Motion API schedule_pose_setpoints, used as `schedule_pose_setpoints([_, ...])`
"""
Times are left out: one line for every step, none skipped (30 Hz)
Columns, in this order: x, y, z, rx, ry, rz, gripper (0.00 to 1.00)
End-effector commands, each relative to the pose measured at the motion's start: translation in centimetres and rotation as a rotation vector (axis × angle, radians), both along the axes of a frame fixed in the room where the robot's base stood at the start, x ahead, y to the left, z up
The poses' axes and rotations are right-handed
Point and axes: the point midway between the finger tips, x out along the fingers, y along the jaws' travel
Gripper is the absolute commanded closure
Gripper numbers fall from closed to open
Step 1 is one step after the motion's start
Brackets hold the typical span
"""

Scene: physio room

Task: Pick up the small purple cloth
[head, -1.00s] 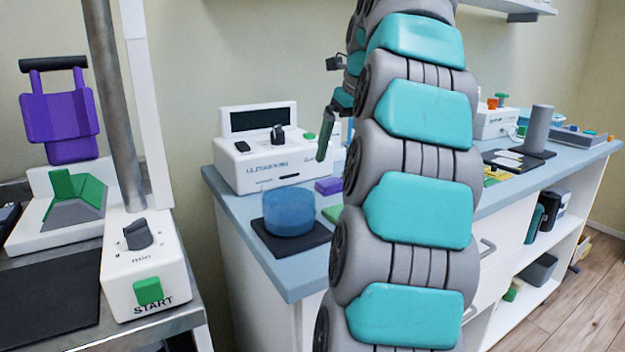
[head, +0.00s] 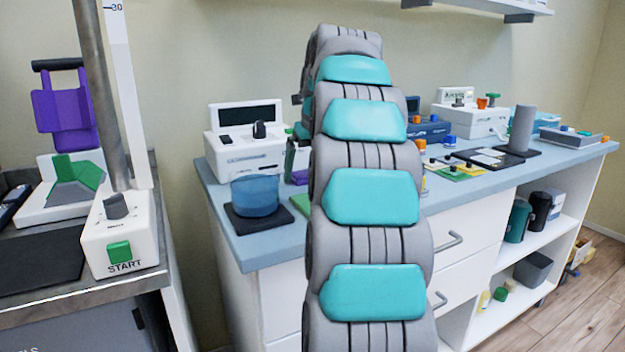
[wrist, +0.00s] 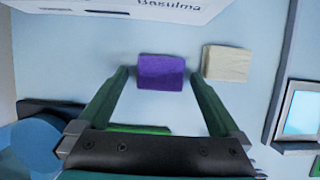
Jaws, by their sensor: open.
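The small purple cloth (wrist: 161,71) lies flat on the pale blue counter in the wrist view, a folded-looking rectangle. In the head view only a sliver of the cloth (head: 300,177) shows; my arm hides the rest. My gripper (wrist: 160,76) is open, its two green fingers pointing towards the cloth, with one fingertip on either side of it. Nothing is held. I cannot tell how high the fingertips are above the counter. In the head view my gripper is mostly hidden behind my arm.
A beige block (wrist: 227,62) lies just right of the cloth, close to the right finger. A white machine (head: 243,142) stands behind. A blue tub (head: 255,190) on a dark mat and a green flat item (head: 301,204) are nearby. A screened device (wrist: 300,112) is at right.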

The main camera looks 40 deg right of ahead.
Motion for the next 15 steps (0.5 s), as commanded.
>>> schedule_pose_setpoints([0.01,0.01,0.00,0.000,0.000,0.000,0.00])
schedule_pose_setpoints([0.01,0.00,0.01,0.000,0.000,0.000,0.00])
schedule_pose_setpoints([0.00,-0.01,0.01,0.000,0.000,0.000,0.00])
schedule_pose_setpoints([-0.01,-0.01,0.01,0.000,0.000,0.000,0.00])
schedule_pose_setpoints([-0.01,-0.01,0.01,0.000,0.000,0.000,0.01])
schedule_pose_setpoints([-0.02,-0.02,0.01,0.000,0.000,0.000,0.06])
schedule_pose_setpoints([-0.02,-0.02,0.01,0.000,0.000,0.000,0.09])
schedule_pose_setpoints([-0.02,-0.02,0.01,0.000,0.000,0.000,0.12])
schedule_pose_setpoints([-0.02,-0.03,0.01,0.000,0.000,0.000,0.17])
schedule_pose_setpoints([-0.02,-0.03,0.01,0.000,0.000,0.000,0.20])
schedule_pose_setpoints([-0.03,-0.02,0.00,0.000,0.000,0.000,0.24])
schedule_pose_setpoints([-0.02,-0.03,0.01,0.000,0.000,0.000,0.28])
schedule_pose_setpoints([-0.03,-0.02,0.00,0.000,0.000,0.000,0.31])
schedule_pose_setpoints([-0.03,-0.02,0.00,0.000,0.000,0.000,0.35])
schedule_pose_setpoints([-0.03,-0.02,0.00,0.000,0.000,0.000,0.39])
